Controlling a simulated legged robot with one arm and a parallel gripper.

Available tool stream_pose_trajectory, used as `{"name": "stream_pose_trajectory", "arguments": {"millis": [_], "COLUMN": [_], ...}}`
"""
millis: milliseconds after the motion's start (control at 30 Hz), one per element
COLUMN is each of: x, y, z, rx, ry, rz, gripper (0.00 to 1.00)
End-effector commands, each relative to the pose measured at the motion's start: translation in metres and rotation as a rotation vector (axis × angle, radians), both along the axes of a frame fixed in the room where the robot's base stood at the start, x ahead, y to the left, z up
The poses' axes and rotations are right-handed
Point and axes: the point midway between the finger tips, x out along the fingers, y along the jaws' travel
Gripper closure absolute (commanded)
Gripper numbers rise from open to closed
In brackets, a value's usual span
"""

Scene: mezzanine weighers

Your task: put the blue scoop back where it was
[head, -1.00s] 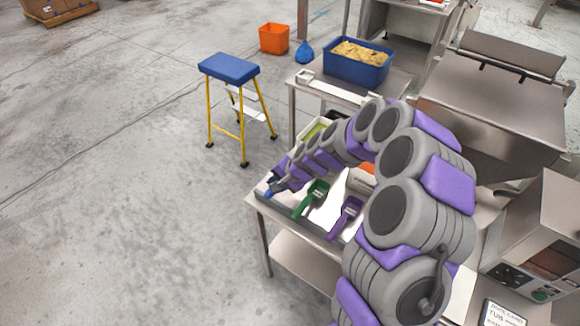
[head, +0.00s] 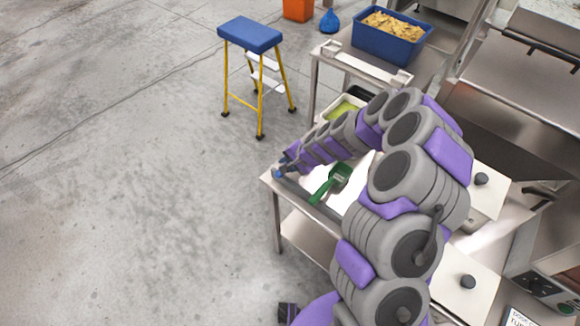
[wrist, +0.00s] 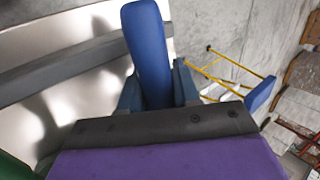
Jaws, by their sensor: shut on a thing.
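My gripper (head: 285,166) is at the near left corner of the steel table (head: 300,238). It is shut on the blue scoop (head: 278,173), of which only a small blue part shows in the head view. In the wrist view, the blue scoop (wrist: 147,45) stands up between the two fingers of my gripper (wrist: 157,88), over the shiny table top. I cannot tell whether it touches the table. A green scoop (head: 331,183) lies on the table to the right of my gripper. A green edge also shows at the lower left of the wrist view (wrist: 12,168).
A blue stool with yellow legs (head: 250,35) stands on open floor beyond the table. A blue tub of yellowish pieces (head: 390,38) sits on the far bench. A pan with green contents (head: 343,108) is behind my arm. White lids with black knobs (head: 465,283) lie right.

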Motion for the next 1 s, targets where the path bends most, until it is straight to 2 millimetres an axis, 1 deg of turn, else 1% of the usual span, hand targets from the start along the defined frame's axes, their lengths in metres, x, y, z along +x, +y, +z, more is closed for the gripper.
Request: {"name": "stream_pose_trajectory", "arguments": {"millis": [33, 100, 333, 467, 500, 567, 1000], "x": [-0.0004, 0.0, 0.0006, 0.0005, 0.0004, 0.0003, 0.0004], "y": [0.0002, -0.002, -0.0075, -0.0062, -0.005, -0.0034, -0.0026], "z": [-0.0099, -0.0149, -0.0134, -0.017, -0.0162, -0.0162, -0.0176], "rx": [0.001, 0.004, 0.008, 0.007, 0.006, 0.005, 0.005], "ry": [0.001, 0.002, 0.0, 0.0, 0.0, 0.0, 0.003], "rz": [0.001, -0.001, -0.002, -0.002, -0.002, -0.002, 0.0], "gripper": [1.0, 1.0, 1.0, 1.0, 0.65, 0.59, 0.58]}}
